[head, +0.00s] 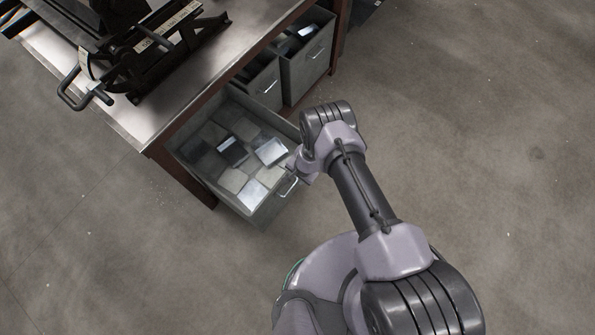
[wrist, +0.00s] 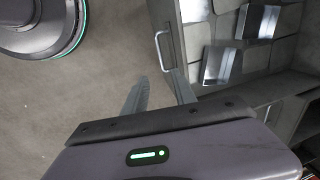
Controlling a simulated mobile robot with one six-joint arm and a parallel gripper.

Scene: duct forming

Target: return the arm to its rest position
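My gripper (wrist: 160,80) shows in the wrist view with its two grey fingers apart and nothing held between them. Its tips are close to the curved metal handle (wrist: 159,50) on the front of a pulled-out grey drawer (wrist: 172,22). I cannot tell whether a finger touches the drawer front. In the head view my arm reaches up and left to this drawer (head: 268,213), with its wrist beside the handle (head: 289,187). The fingers are mostly hidden there by the wrist.
The drawer holds several square plates, some shiny (head: 271,151). It stands out from under a metal-topped workbench (head: 135,122). Two more bins (head: 307,72) (head: 262,88) sit farther along. A black machine with a bent handle (head: 70,92) is on top. The floor (head: 480,130) at right is clear.

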